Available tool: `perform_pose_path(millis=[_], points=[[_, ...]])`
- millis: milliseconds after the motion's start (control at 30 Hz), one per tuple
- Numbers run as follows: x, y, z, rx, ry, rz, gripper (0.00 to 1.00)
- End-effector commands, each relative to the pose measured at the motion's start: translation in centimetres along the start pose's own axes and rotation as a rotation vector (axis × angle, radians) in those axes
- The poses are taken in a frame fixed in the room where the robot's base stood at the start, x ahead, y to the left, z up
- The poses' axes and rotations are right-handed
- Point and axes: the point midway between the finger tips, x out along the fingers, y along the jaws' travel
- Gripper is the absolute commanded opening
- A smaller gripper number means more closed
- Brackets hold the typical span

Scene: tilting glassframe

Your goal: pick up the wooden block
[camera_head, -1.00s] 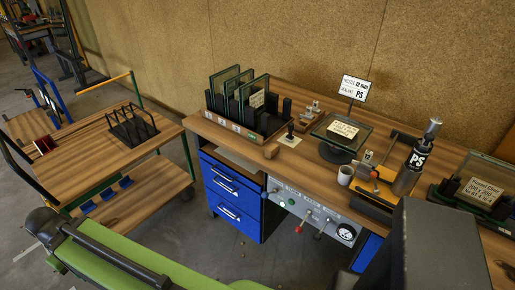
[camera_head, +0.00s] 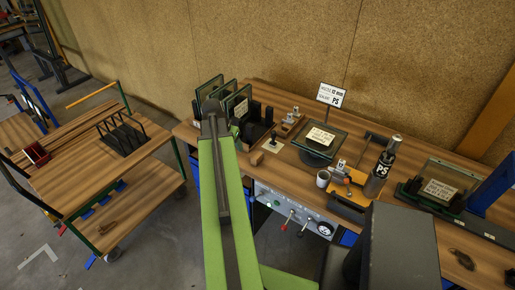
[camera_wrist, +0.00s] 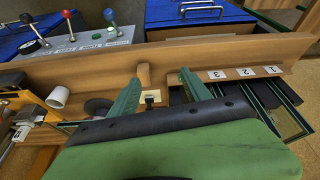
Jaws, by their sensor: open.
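The wooden block (camera_head: 257,158) is small and brown and sits at the front edge of the workbench, left of a white card with a black knob. In the wrist view the wooden block (camera_wrist: 144,74) is just beyond my left green fingertip, close to it in the picture. My gripper (camera_wrist: 160,78) is open, with its two green fingers apart and nothing held between them. In the head view my green arm reaches up over the bench's left end, and my fingers cannot be made out there.
A rack of glass panes (camera_head: 218,90) stands left of the block, partly behind my arm. The knob card (camera_head: 273,146), a white mug (camera_head: 323,179) and a glass pane on a round stand (camera_head: 322,140) are to the right. A wooden cart (camera_head: 75,180) stands left of the bench.

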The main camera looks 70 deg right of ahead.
Motion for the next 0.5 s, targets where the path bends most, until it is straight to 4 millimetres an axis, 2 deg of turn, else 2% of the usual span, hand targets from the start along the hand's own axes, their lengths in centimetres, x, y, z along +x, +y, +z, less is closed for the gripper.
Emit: perform_pose_path(millis=[33, 133, 367, 500], points=[[-0.5, 2.1, -2.1, 0.057, 0.011, 0.015, 0.56], [-0.2, 4.4, -4.0, 0.124, 0.027, 0.030, 0.56], [0.7, 5.0, -4.2, 0.141, 0.031, 0.033, 0.56], [3.0, 5.0, -4.1, 0.140, 0.031, 0.033, 0.56]])
